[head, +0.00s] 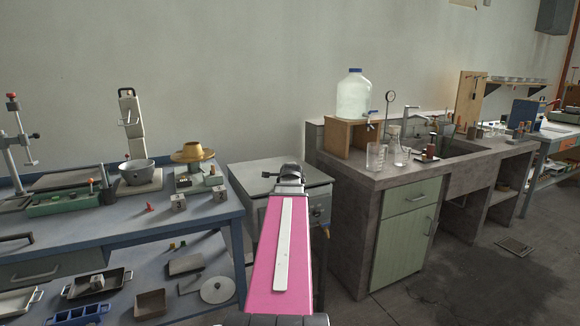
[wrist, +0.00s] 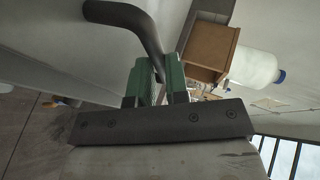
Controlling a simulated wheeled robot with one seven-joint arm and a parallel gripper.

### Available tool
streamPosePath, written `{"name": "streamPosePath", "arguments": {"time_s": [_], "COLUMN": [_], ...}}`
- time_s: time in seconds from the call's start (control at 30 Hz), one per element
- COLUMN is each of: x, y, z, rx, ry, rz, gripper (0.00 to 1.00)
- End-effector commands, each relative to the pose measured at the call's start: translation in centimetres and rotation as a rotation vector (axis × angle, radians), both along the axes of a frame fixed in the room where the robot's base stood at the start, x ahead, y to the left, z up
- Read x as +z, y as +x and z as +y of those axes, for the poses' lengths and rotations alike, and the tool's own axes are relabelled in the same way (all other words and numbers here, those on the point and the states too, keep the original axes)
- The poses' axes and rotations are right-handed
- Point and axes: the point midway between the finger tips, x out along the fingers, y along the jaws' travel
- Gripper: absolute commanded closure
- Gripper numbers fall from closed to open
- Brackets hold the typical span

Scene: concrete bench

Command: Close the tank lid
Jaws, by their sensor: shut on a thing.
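The tank (head: 318,212) is a grey metal box between the blue bench and the concrete sink bench in the head view. Its flat grey lid (head: 250,172) lies across the top, looking about level; I cannot tell whether it is fully seated. In the wrist view the lid's pale face (wrist: 70,35) fills the upper left, with a dark bent bar handle (wrist: 135,18) on it. My gripper (head: 289,170) is over the lid in the head view. Its green fingers (wrist: 160,75) are shut on the handle's end in the wrist view. My arm hides part of the tank front.
The blue bench (head: 130,232) at the left holds a bowl (head: 136,173), a scale and small weights. The concrete sink bench (head: 350,195) stands close on the right, with a water jug (head: 354,98) on a wooden stand (head: 345,136). Open floor lies at the front right.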

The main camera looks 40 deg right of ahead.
Motion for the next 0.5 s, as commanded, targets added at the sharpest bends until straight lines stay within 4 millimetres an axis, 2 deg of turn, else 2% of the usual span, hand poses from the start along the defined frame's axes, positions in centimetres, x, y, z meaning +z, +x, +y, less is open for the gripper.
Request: {"name": "streamPosePath", "arguments": {"time_s": [0.2, 0.5], "x": [-1.8, -2.9], "y": [-0.3, -0.4], "z": [0.0, 0.1], "rx": [-0.001, 0.001], "ry": [-0.001, 0.002], "rz": [0.001, 0.012], "gripper": [1.0, 1.0]}}
